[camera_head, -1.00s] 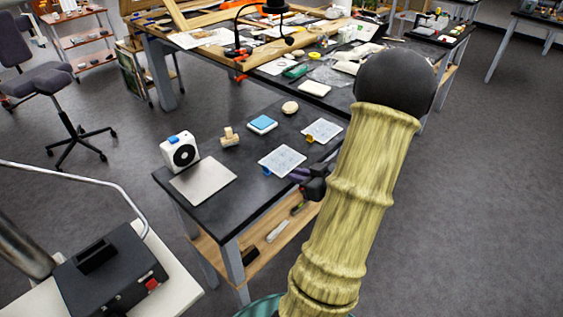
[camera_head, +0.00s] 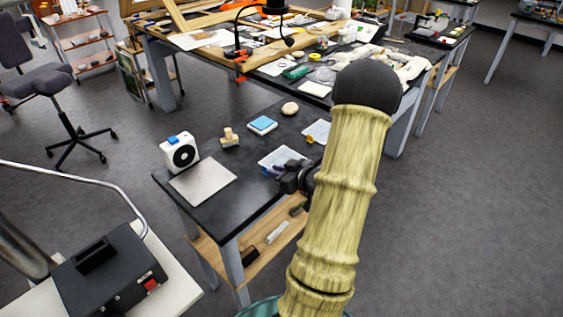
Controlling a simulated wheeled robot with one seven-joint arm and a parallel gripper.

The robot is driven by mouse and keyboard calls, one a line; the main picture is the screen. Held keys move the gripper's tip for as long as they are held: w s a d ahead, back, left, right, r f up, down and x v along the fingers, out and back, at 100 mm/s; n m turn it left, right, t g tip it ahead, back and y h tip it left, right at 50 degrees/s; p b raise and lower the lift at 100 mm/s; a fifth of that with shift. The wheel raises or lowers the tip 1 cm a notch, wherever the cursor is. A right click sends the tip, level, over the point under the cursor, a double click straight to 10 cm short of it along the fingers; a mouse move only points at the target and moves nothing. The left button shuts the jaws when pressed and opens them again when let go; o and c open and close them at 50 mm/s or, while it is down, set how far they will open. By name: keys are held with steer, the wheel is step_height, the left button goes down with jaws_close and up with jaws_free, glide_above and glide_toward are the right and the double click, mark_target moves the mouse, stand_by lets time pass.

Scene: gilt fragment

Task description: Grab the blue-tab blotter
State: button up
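The blue-tab blotter is a pale, flat sheet (camera_head: 281,155) on the dark table, with its small blue tab (camera_head: 266,171) at the near left corner. My gripper (camera_head: 277,168) is at the blotter's near edge, just right of the blue tab, and hides part of that edge. Its fingers are small and dark here; I cannot tell whether they are open or shut, or touch the sheet. A second pale blotter (camera_head: 317,130) with a yellow tab (camera_head: 309,139) lies behind to the right, partly hidden by my arm.
The dark table (camera_head: 222,167) also holds a grey plate (camera_head: 203,181), a white box with a black disc (camera_head: 179,152), a wooden stamp (camera_head: 229,138), a blue-topped pad (camera_head: 262,125) and a round beige object (camera_head: 290,108). A cluttered workbench stands behind.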

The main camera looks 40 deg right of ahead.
steer(key=x, duration=0.4)
steer(key=shift+s+d+f, duration=0.1)
steer(key=shift+c, duration=0.2)
jaws_close()
step_height(320, 180, up, 10)
steer(key=p, duration=0.1)
stand_by(0.5)
stand_by(0.6)
